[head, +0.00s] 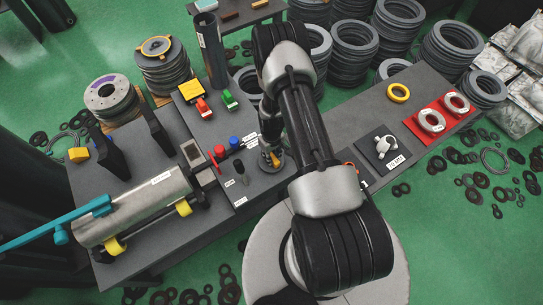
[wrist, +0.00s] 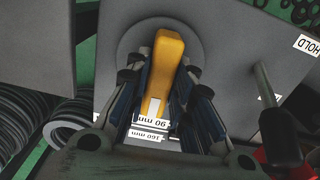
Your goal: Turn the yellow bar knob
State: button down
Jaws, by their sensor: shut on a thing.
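The yellow bar knob (wrist: 168,60) stands on a round grey dial plate (wrist: 133,38) in the wrist view. Its long bar runs roughly up and down the picture, leaning slightly right at the top. My gripper (wrist: 162,80) has one dark finger on each side of the bar and is shut on it. Labels reading "90 mm" (wrist: 150,124) and "160 mm" (wrist: 147,135) lie below the knob's near end. In the head view, a small part of the knob (head: 275,160) shows beside my arm, which hides much of that area.
A black lever (wrist: 280,125) stands right of the knob in the wrist view. In the head view, red (head: 219,150) and blue (head: 234,142) controls are left of the knob. A yellow ring (head: 398,92) lies at right.

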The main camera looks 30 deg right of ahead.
jog(key=m+b, duration=0.1)
jog(key=m, duration=0.5)
jog(key=shift+m, duration=0.3)
dwell(0.4)
jog(key=c, duration=1.4)
grip_release()
jog(key=shift+r, duration=0.1)
notch_tip(320, 180, up, 12)
